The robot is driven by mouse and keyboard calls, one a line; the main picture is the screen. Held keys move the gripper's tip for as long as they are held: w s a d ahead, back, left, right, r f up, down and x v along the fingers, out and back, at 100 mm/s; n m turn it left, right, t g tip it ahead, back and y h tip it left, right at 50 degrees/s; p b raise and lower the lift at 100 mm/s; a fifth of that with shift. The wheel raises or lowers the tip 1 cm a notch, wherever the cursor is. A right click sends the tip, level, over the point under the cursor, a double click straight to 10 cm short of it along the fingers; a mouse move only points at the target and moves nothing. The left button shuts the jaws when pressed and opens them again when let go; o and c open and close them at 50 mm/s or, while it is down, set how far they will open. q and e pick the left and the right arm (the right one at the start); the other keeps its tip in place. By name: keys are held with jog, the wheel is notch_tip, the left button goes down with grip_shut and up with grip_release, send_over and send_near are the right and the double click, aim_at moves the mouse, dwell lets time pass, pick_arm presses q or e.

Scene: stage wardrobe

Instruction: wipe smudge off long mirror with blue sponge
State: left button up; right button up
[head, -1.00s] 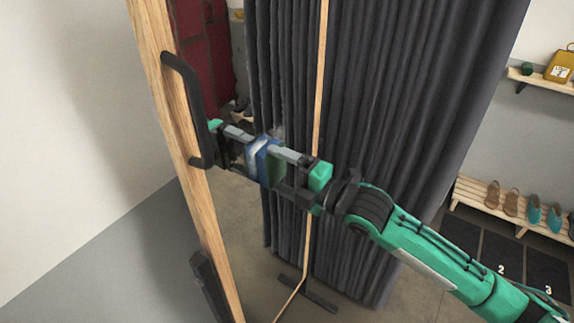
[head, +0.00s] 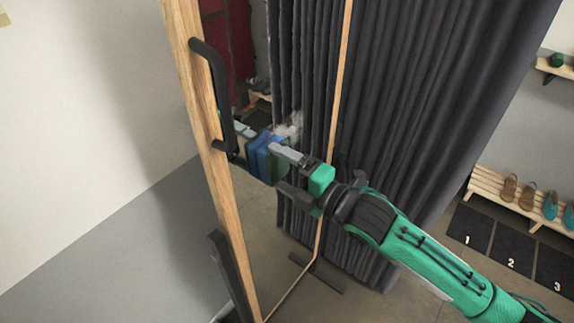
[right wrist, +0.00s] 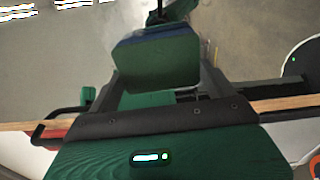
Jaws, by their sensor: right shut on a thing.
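The long mirror has a pale wooden frame (head: 207,130) and stands upright, seen at a slant in the head view. A whitish smudge (head: 291,125) shows on its glass, above and right of the sponge. My right gripper (head: 284,170) is shut on the blue sponge (head: 266,157), whose gripper-side layer is green. The sponge is at or very near the glass, with its reflection meeting it; I cannot tell if it touches. In the right wrist view the green back of the sponge (right wrist: 155,62) shows between the fingers. My left gripper is not in view.
A black handle (head: 221,90) sits on the mirror's near frame side. A dark curtain (head: 420,110) hangs behind and right of the mirror. A wooden bench (head: 500,197) with shoes stands at the right, beside numbered dark mats (head: 512,247). Floor at lower left is clear.

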notch_tip(320, 180, up, 2)
jog(key=shift+s+r+p, duration=0.1)
jog(key=shift+p, duration=0.65)
jog(key=shift+w, duration=0.2)
jog(key=shift+w+d+p, duration=0.15)
jog(key=shift+w+d, duration=1.1)
jog(key=shift+w, duration=0.45)
jog(key=shift+w+d+p, duration=0.15)
jog(key=shift+w+d, duration=1.05)
jog(key=shift+w, duration=0.45)
jog(key=shift+w+d+p, duration=0.15)
jog(key=shift+w+d, duration=1.1)
jog(key=shift+w, duration=0.45)
jog(key=p+v, duration=0.1)
jog(key=v, duration=0.5)
jog(key=shift+v, duration=1.45)
